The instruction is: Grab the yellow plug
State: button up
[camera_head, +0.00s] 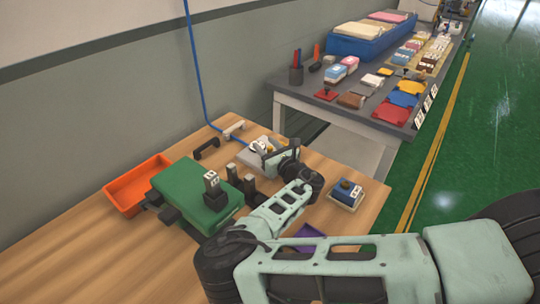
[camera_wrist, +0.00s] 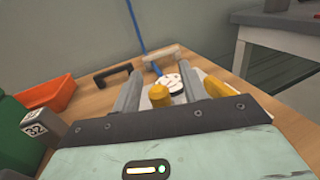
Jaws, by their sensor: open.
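In the wrist view, a yellow plug-like piece (camera_wrist: 159,95) shows between the two grey fingers of my gripper (camera_wrist: 158,88). A second yellow piece (camera_wrist: 214,88) shows just right of the right finger; I cannot tell which is the plug. A white round part (camera_wrist: 170,82) lies just beyond, at the blue cable's end. In the head view, my gripper (camera_head: 283,155) is over the right side of a pale plate (camera_head: 252,160) on the wooden table, and partly hides it. My gripper is open; I cannot tell whether the fingers touch the yellow piece.
An orange tray (camera_head: 125,197) and a green block-like fixture (camera_head: 190,188) stand left on the wooden table. A black handle (camera_head: 207,148) lies near the wall. A grey table (camera_head: 300,92) with several items stands behind.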

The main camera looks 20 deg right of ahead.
grip_shut()
jog(key=shift+r, duration=0.1)
